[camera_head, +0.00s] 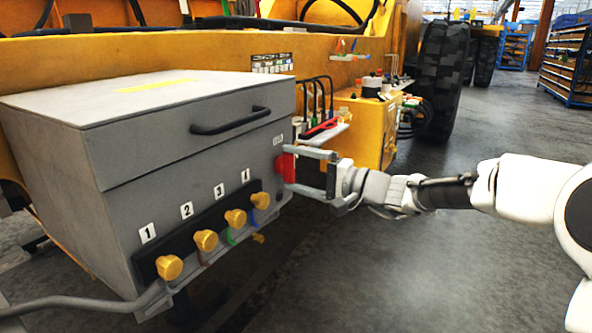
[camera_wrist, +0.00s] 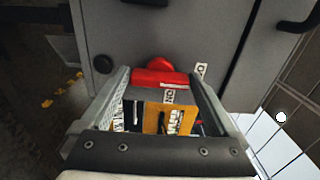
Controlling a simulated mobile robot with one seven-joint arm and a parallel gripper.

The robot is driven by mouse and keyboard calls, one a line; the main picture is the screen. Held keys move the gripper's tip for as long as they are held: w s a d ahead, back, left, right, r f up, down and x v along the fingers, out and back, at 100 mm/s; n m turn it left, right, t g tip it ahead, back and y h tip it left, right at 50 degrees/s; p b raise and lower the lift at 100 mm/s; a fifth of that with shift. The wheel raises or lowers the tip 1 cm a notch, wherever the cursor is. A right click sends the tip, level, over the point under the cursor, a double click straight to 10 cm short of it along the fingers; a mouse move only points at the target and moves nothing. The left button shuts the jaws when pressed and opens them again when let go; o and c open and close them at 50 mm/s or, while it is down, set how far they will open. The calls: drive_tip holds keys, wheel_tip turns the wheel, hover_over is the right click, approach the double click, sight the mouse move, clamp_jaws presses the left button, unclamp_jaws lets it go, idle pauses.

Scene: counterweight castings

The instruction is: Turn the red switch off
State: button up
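The red switch (camera_head: 286,166) is on the right part of the front face of a grey box (camera_head: 180,177). In the wrist view the switch (camera_wrist: 160,77) shows as a red handle on a round red base, with a white label beside it. My gripper (camera_head: 294,169) is at the switch, its fingers spread wide, one above and one below the handle in the head view. In the wrist view my gripper (camera_wrist: 161,82) has a fingertip at each end of the handle. I cannot tell whether they touch it.
The grey box has a black lid handle (camera_head: 230,121) and a row of numbered yellow knobs (camera_head: 169,267) on its lower front. A yellow unit (camera_head: 367,130) stands behind my gripper. A large tyre (camera_head: 441,78) is farther back. The floor (camera_head: 440,255) at right is clear.

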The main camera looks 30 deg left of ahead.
drive_tip(key=s+d+p, duration=0.1)
drive_tip(key=d+p, duration=0.2)
drive_tip(key=d, duration=1.4)
drive_tip(key=shift+s+d, duration=0.2)
drive_tip(key=shift+s, duration=0.05)
drive_tip(key=shift+s, duration=0.1)
drive_tip(key=s+d+f+n+g+h, duration=0.1)
drive_tip(key=s+d+f+h, duration=0.2)
drive_tip(key=s, duration=0.4)
drive_tip(key=s+d+f+n+h, duration=0.1)
drive_tip(key=s+d+h, duration=0.1)
drive_tip(key=s+h, duration=0.4)
drive_tip(key=s+d+t+h, duration=0.1)
drive_tip(key=s+d+h, duration=0.2)
drive_tip(key=d, duration=0.4)
drive_tip(key=s+d+t+h, duration=0.2)
drive_tip(key=s+d+h, duration=0.1)
drive_tip(key=s+d, duration=0.2)
drive_tip(key=s+d+m+t+h, duration=0.1)
drive_tip(key=s+d+t+h, duration=0.1)
drive_tip(key=d, duration=0.6)
drive_tip(key=shift+s+d+h, duration=0.3)
drive_tip(key=shift+s+h, duration=0.3)
drive_tip(key=shift+s, duration=0.3)
wheel_tip(320, 180, up, 23)
drive_tip(key=p, duration=2.3)
drive_tip(key=shift+w+a+r+p, duration=0.1)
drive_tip(key=shift+p, duration=0.3)
drive_tip(key=shift+c, duration=0.3)
